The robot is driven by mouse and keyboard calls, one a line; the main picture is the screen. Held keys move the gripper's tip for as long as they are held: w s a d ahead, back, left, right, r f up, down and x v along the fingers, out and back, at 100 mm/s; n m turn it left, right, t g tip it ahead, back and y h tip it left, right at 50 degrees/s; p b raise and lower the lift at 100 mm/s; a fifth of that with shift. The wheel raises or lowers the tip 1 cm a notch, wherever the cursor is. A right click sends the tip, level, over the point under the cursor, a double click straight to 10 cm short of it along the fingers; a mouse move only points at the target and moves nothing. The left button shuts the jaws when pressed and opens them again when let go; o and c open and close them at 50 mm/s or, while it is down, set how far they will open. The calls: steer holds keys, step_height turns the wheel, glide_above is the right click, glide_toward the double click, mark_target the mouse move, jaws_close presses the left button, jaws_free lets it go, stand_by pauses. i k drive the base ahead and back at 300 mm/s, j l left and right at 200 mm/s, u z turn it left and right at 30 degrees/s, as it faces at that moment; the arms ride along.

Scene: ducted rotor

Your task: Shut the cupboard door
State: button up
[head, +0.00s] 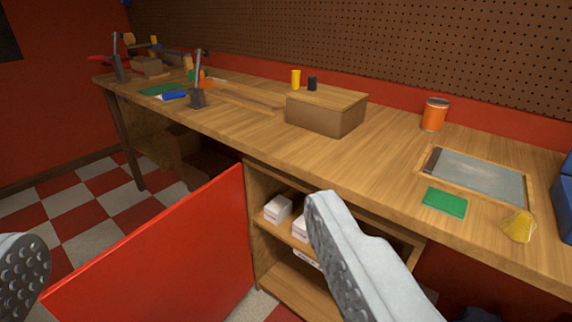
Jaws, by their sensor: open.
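The red cupboard door (165,262) stands wide open, swung out toward me from the left side of the cupboard (262,240) under the workbench. The open cupboard shows wooden shelves with white boxes (278,208) on the upper one. My gripper (178,235) is open, with one grey finger at the lower left edge and the other in front of the cupboard at the lower middle right. The door lies between the two fingers in the picture. I cannot tell whether either finger touches it. The right finger hides part of the cupboard.
The wooden workbench (390,150) runs along a pegboard wall. On it are a brown box (325,112), an orange can (434,114), a green pad (444,201) and a yellow lump (518,226). Checkered floor (75,215) is clear left of the door.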

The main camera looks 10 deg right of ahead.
mark_target(192, 262)
steer(key=j+z, duration=0.2)
steer(key=z, duration=1.15)
steer(key=j+z, duration=0.3)
steer(key=z, duration=0.15)
steer(key=k+j+z, duration=0.15)
steer(key=z, duration=0.25)
steer(key=k+j+z, duration=0.1)
steer(key=j+z, duration=0.2)
steer(key=z, duration=0.15)
steer(key=k+j+z, duration=0.2)
steer(key=z, duration=0.25)
steer(key=k+j+z, duration=0.2)
steer(key=z, duration=0.15)
steer(key=k+j+z, duration=0.1)
steer(key=k+z, duration=0.25)
steer(key=k+j+u, duration=0.2)
steer(key=k+u, duration=0.2)
steer(key=k, duration=0.15)
steer(key=k+j+u, duration=0.4)
steer(key=k, duration=0.15)
steer(key=k+j+u, duration=0.55)
steer(key=j+u, duration=0.2)
steer(key=j, duration=0.05)
